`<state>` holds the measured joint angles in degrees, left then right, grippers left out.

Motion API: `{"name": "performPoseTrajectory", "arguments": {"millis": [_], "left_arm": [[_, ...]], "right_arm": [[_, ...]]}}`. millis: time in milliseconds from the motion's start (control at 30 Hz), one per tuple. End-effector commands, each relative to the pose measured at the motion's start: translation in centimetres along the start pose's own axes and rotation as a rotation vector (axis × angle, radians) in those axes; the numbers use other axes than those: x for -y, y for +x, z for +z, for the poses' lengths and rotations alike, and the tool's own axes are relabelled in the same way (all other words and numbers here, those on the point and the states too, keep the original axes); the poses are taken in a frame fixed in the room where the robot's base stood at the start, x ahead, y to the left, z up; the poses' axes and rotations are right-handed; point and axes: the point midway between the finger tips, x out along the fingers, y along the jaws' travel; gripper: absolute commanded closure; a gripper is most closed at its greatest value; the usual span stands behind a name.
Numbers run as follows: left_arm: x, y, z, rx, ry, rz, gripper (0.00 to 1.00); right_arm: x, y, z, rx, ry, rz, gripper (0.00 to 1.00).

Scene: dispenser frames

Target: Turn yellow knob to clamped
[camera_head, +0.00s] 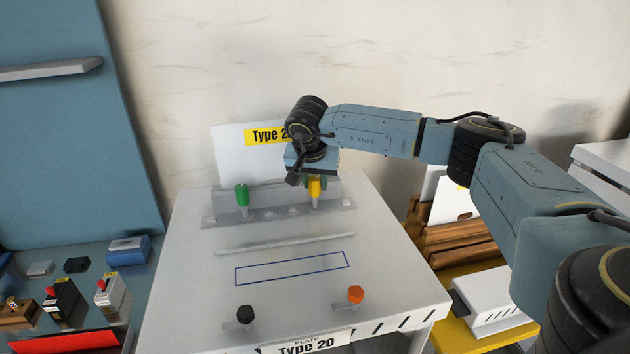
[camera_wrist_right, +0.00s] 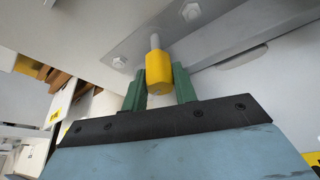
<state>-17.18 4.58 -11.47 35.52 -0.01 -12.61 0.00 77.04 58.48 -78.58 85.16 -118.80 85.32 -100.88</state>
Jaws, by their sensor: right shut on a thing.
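The yellow knob (camera_head: 314,188) is on the back rail of the white fixture table, on the right side of the rail. In the right wrist view the yellow knob (camera_wrist_right: 158,70) sits on a metal stem between the two green fingers. My right gripper (camera_head: 313,178) reaches down from above and behind it, and its fingers are shut on the knob. In the right wrist view my right gripper (camera_wrist_right: 158,88) has one finger on each side of the knob. My left gripper is not in view.
A green knob (camera_head: 242,195) stands left on the same rail (camera_head: 275,211). A black knob (camera_head: 245,314) and an orange knob (camera_head: 355,294) are near the table's front edge. A "Type 20" sign (camera_head: 232,150) stands behind. The tabletop (camera_head: 200,265) middle is clear around a blue outline.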

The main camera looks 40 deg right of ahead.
Motion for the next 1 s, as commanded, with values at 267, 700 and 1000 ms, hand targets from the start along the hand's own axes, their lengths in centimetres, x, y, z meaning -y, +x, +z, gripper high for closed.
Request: {"name": "performPoseTrajectory", "arguments": {"millis": [267,700,1000], "left_arm": [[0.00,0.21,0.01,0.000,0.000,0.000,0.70],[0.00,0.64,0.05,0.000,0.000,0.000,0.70],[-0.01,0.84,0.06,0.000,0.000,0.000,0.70]], "right_arm": [[-0.10,-0.01,-0.04,0.000,-0.219,-0.093,0.95],[-0.04,-0.03,-0.08,-0.002,-0.572,-0.241,0.95],[0.00,-0.06,-0.09,-0.003,-0.722,-0.302,0.95]]}}
